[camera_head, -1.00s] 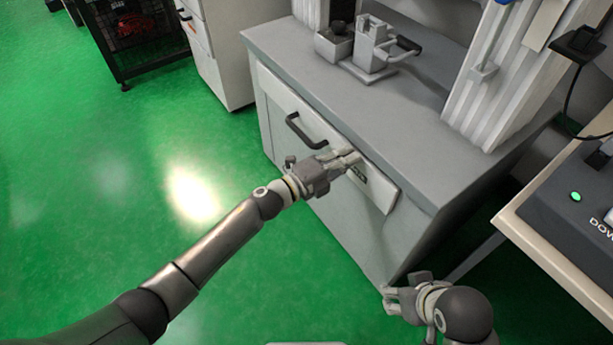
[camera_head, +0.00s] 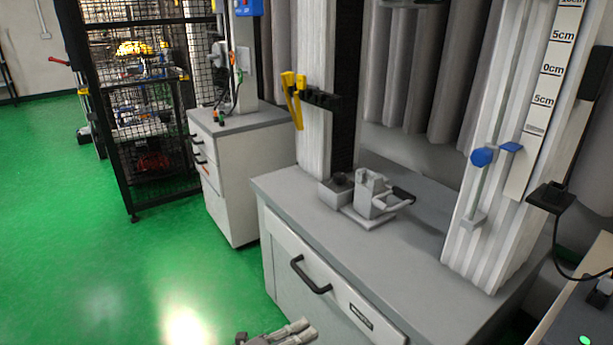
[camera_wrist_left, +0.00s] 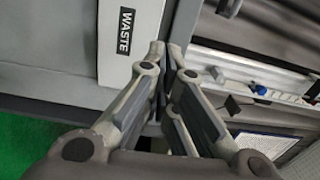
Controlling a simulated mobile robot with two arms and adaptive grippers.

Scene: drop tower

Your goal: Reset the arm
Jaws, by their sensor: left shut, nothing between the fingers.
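My left gripper (camera_head: 299,331) shows at the bottom edge of the head view, in front of the grey cabinet (camera_head: 258,225). Its fingers are together with nothing between them. In the left wrist view the gripper (camera_wrist_left: 165,55) is also shut and empty, beside the drawer front with its "WASTE" label (camera_wrist_left: 124,31). The drawer (camera_head: 335,298) has a black handle (camera_head: 310,275) and looks closed. Most of my left arm is below the head view. My right gripper is not in view.
A grey clamp fixture (camera_head: 372,198) stands on the cabinet top. A white column with a scale and blue knob (camera_head: 482,157) rises at right. A white drawer unit (camera_head: 240,190) and black mesh rack (camera_head: 140,130) stand at left. The green floor (camera_head: 60,230) is clear.

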